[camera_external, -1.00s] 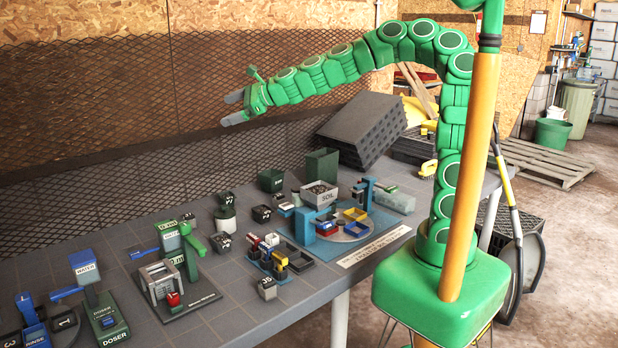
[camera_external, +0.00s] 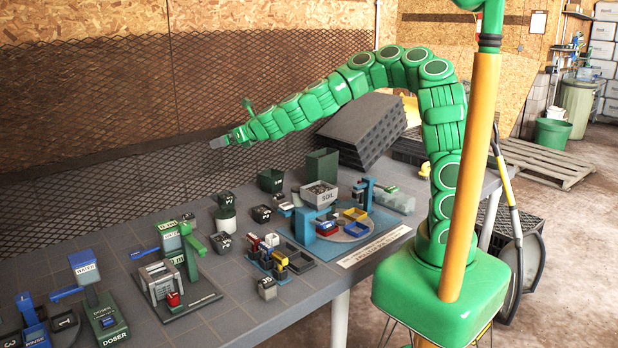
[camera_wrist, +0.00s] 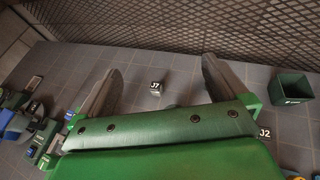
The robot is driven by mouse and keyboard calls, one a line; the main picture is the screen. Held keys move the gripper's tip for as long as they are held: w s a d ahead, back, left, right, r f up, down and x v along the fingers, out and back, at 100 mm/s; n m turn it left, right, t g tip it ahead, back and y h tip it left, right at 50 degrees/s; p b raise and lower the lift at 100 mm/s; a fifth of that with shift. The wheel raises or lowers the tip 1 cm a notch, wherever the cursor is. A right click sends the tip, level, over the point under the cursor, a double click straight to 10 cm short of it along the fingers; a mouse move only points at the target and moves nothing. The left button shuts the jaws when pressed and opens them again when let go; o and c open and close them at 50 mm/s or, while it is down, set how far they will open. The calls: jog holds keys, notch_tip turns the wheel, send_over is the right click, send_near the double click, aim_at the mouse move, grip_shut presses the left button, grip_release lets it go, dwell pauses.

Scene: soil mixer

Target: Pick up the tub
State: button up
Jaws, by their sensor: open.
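Several small dark tubs with labels stand on the grey table; the frames do not show which one is meant. One marked J7 (camera_wrist: 155,88) shows between my fingers in the wrist view, well below them. Another, marked J2 (camera_wrist: 265,133), is partly hidden by my gripper at lower right.
A dark green bin (camera_external: 271,180) stands behind the small tubs and also shows in the wrist view (camera_wrist: 291,88). The soil box (camera_external: 320,194) and blue turntable station are right. Doser and rinse devices (camera_external: 103,310) are at left. Wire mesh (camera_external: 110,130) runs along the back.

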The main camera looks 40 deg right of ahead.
aim_at(230, 213)
notch_tip(230, 213, down, 27)
jog(key=shift+r, duration=0.1)
jog(key=shift+x, duration=2.5)
jog(key=c, duration=0.7)
